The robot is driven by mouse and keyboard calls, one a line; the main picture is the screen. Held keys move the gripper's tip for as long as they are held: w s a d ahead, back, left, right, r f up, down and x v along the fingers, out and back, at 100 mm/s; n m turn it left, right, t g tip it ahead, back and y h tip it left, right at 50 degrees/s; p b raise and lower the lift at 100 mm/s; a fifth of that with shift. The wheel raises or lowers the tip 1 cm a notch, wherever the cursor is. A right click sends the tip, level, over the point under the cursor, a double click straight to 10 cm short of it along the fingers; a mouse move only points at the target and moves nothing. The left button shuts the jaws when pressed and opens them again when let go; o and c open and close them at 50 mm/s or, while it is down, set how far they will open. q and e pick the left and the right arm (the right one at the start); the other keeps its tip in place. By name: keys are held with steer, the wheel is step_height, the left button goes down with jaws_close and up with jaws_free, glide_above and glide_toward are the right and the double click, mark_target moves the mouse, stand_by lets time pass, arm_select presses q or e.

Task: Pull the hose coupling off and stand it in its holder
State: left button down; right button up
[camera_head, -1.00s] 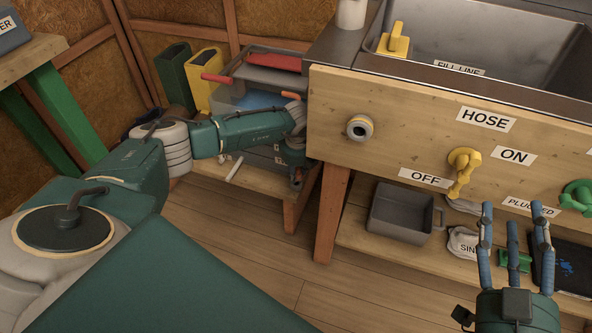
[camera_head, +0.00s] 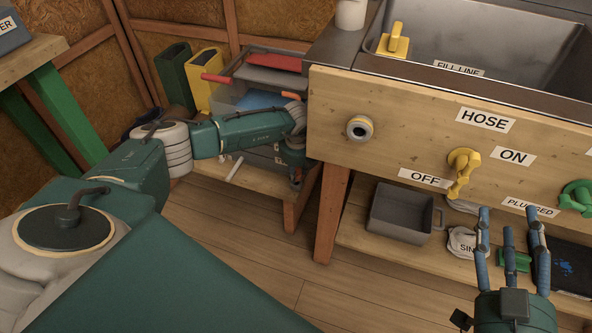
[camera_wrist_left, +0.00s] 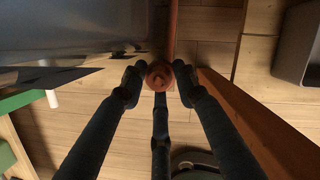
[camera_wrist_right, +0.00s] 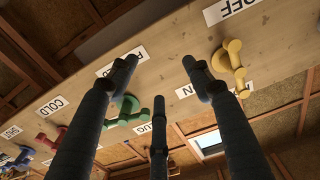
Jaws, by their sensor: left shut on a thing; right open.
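My left gripper (camera_wrist_left: 158,84) is shut on the orange-red hose coupling (camera_wrist_left: 158,76), whose round end shows between its fingertips in the left wrist view. In the head view the left arm reaches over to the low shelf beside the sink stand, and its gripper (camera_head: 296,176) is small and partly hidden by the arm's own wrist. The round hose outlet (camera_head: 360,128) on the wooden panel has nothing on it. My right gripper (camera_head: 511,232) is open and empty in front of the panel, at lower right. I cannot make out the coupling's holder.
A yellow valve handle (camera_head: 463,165) sits by the OFF label, with a green valve (camera_head: 577,196) to its right. A grey bin (camera_head: 400,215) stands on the lower shelf. A wooden leg (camera_head: 331,213) is close to the left gripper. The floor in front is clear.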

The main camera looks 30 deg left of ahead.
steer(key=shift+f, duration=0.15)
stand_by(0.6)
steer(key=shift+s+d+f+g, duration=0.1)
steer(key=shift+f+g, duration=0.2)
steer(key=shift+f, duration=0.3)
arm_select(q)
steer(key=shift+f, duration=0.3)
arm_select(e)
step_height(320, 180, up, 3)
steer(key=shift+f+t, duration=0.2)
steer(key=shift+t, duration=0.3)
arm_select(q)
steer(key=shift+f, duration=0.1)
steer(key=shift+f, duration=0.15)
arm_select(e)
steer(key=shift+a+r+t, duration=0.2)
steer(key=shift+r+t, duration=0.2)
steer(key=shift+r, duration=0.2)
steer(key=shift+r, duration=0.1)
